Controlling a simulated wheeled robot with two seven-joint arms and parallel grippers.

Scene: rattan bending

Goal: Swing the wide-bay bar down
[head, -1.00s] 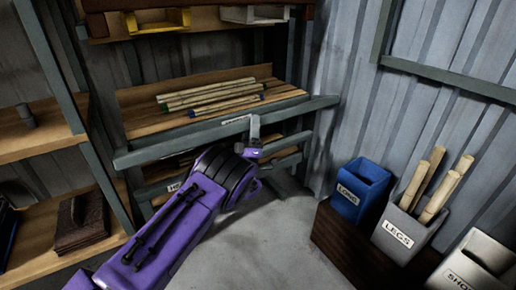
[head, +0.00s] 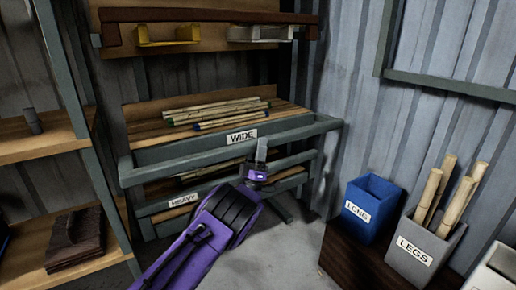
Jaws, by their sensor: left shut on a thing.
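The wide-bay bar (head: 160,174) is a grey-green rail across the front of the rack, just below the WIDE label (head: 241,136). It runs nearly level, in front of the gap under the wide bay. My purple left gripper (head: 261,157) is at the bar, right of its middle, and is shut on it. The finger and wrist hide part of the bar there. The wide bay holds several tan poles (head: 215,112) with coloured ends, lying on its wooden shelf. My right gripper is not in view.
A lower bay has a HEAVY label (head: 183,200). A blue LONG bin (head: 368,210) and a grey LEGS bin (head: 425,245) stand at right. A wooden side shelf (head: 65,245) holds a dark brown stack. Concrete floor (head: 285,245) is clear between rack and bins.

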